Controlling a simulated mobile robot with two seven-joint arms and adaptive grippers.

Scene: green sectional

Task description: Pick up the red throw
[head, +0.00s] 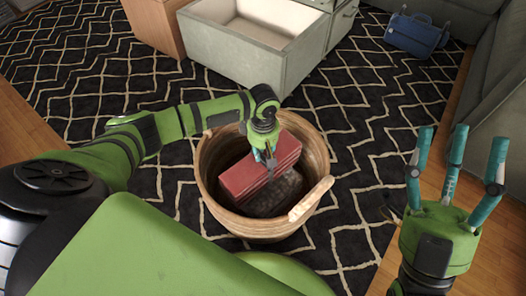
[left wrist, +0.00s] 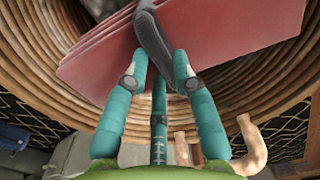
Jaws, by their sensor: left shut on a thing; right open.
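The red throw (head: 245,178) is a folded, layered block in a round woven basket (head: 214,150). In the left wrist view the throw (left wrist: 235,35) fills the upper part, with its layered edge facing left. My right gripper (head: 460,155) is open and empty, fingers up, to the right of the basket.
A dark grey textured item (head: 277,197) lies in the basket under the throw. A pale wooden handle (head: 311,199) rises at its front right rim. An open drawer unit (head: 245,55) stands behind. A blue bag (head: 415,35) lies far right. Patterned rug (head: 90,70) surrounds the basket.

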